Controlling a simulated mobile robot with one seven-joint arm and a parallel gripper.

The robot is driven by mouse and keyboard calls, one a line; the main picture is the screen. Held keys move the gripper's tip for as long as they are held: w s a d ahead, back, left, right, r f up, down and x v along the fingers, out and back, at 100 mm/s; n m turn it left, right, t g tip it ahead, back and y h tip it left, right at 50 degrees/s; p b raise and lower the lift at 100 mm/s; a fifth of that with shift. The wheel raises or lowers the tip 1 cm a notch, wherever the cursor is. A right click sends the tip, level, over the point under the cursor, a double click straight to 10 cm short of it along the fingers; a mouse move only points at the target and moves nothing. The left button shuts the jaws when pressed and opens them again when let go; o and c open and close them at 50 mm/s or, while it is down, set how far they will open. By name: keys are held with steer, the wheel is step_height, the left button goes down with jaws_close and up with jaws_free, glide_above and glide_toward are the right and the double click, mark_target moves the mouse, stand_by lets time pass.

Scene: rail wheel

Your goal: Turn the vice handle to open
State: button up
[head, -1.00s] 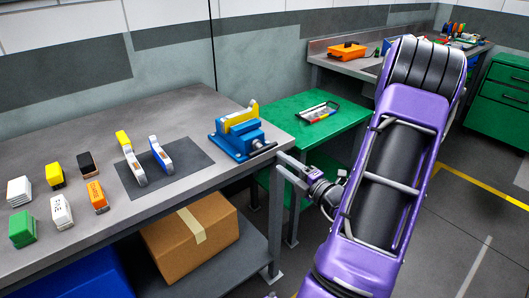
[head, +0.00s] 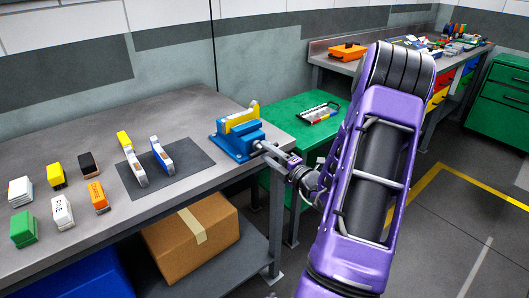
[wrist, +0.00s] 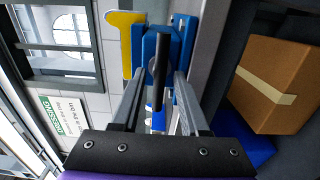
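The blue vice (head: 236,141) is at the bench's right end, with a yellow piece (head: 240,118) at its top. It also shows beyond my fingers in the wrist view (wrist: 185,48). Its dark handle (wrist: 159,75) appears as a bar between my two fingers there. My gripper (head: 268,150) is at the handle side of the vice and hides much of the handle in the head view. In the wrist view my gripper (wrist: 158,82) is open, with visible gaps between both fingers and the handle; I see no clear contact.
The grey bench (head: 190,105) holds several small coloured blocks and two tools on a dark mat (head: 195,180). A green table (head: 285,112) stands behind my gripper. A cardboard box (head: 192,240) is on the lower shelf. Floor at right is clear.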

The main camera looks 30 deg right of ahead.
jaws_close()
steer(key=shift+n+b, duration=1.1)
steer(key=shift+n, duration=1.1)
